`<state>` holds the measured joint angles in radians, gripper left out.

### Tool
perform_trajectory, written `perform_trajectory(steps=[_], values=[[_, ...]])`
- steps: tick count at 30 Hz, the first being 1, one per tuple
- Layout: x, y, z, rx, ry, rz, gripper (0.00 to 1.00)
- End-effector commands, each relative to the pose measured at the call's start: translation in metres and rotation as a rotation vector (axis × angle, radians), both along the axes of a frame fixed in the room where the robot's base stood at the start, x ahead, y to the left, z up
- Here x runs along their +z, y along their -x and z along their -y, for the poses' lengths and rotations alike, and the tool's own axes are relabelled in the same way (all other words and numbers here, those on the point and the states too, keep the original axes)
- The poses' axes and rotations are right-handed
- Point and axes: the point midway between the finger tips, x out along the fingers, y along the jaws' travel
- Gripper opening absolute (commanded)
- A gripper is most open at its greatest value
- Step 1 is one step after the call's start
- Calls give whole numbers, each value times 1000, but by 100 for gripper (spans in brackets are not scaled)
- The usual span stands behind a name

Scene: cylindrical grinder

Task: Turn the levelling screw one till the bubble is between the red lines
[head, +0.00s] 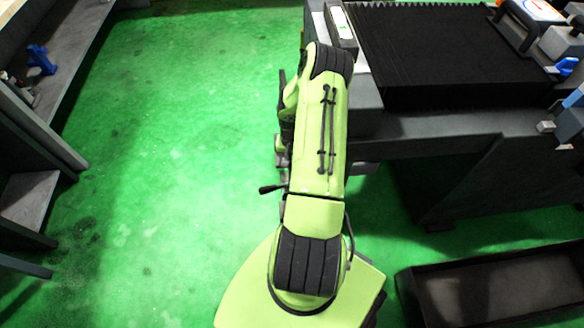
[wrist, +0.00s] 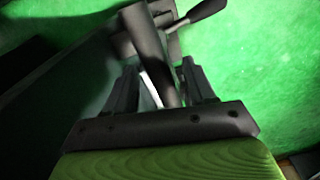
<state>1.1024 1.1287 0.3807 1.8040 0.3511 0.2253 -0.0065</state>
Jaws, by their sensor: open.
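In the wrist view a dark bar (wrist: 150,48), which seems to belong to the levelling screw, runs between the two fingers of my gripper (wrist: 160,68). The fingers are open, one on each side of the bar; whether either touches it I cannot tell. A handle with a black grip (wrist: 208,9) sticks out at the upper right. The handle also shows in the head view (head: 269,189), left of my green arm. The arm hides most of the screw there. A spirit level (head: 342,24) with a pale green vial sits on the grinder's corner; its bubble and red lines are too small to read.
The grinder (head: 437,124) with black bellows (head: 440,45) fills the right side. An open dark tray (head: 490,290) lies on the floor at lower right. A bench (head: 50,100) stands at the left. The green floor (head: 180,140) between is clear.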

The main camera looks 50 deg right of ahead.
Motion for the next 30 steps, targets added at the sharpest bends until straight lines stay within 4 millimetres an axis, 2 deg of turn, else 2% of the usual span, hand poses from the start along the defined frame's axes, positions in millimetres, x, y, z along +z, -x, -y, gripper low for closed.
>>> perform_trajectory(steps=[1, 6, 14, 25, 30], values=[[-13, 0, 0, -1, 0, 0, 54], [-30, 0, 0, -1, 0, 0, 54], [-31, 0, 0, 0, 2, 1, 54], [-30, 0, 0, 0, 1, 1, 0], [-30, 0, 0, 0, 1, 1, 0]])
